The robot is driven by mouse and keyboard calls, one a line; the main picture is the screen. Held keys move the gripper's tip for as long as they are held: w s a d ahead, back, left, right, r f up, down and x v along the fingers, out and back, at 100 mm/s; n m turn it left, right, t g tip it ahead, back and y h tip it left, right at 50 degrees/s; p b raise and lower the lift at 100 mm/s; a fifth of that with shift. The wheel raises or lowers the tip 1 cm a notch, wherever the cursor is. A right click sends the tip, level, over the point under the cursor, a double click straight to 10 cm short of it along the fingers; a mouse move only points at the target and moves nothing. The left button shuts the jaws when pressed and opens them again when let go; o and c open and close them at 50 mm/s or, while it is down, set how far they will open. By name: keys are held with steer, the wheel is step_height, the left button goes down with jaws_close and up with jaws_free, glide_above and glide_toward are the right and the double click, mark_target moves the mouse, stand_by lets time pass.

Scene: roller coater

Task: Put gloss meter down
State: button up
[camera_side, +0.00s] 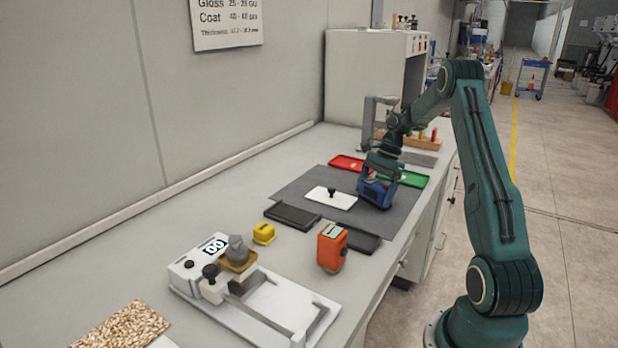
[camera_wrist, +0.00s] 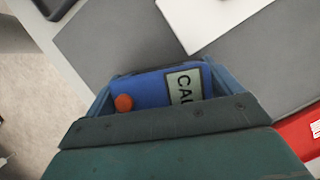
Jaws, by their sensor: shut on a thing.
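The gloss meter (camera_side: 375,193) is a blue block held in my gripper (camera_side: 378,185) over the right part of the grey mat (camera_side: 290,187). In the wrist view the blue gloss meter (camera_wrist: 145,90) sits between the two fingers of my gripper (camera_wrist: 160,90). It shows a red-orange button and a pale label reading "CAL", partly hidden. The gripper is shut on it. The gloss meter is at or very near the mat; I cannot tell whether it touches.
A white panel with a black knob (camera_side: 331,198) lies on the mat left of the gripper. A red tray (camera_side: 346,162) and a green tray (camera_side: 413,179) lie behind. Dark trays (camera_side: 292,216), an orange device (camera_side: 331,248), a yellow block (camera_side: 263,233) and a white scale-like device (camera_side: 255,298) stand nearer.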

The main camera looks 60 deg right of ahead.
mark_target(376, 183)
steer(key=o, duration=0.9)
steer(key=shift+f, duration=0.15)
steer(key=shift+v, duration=3.95)
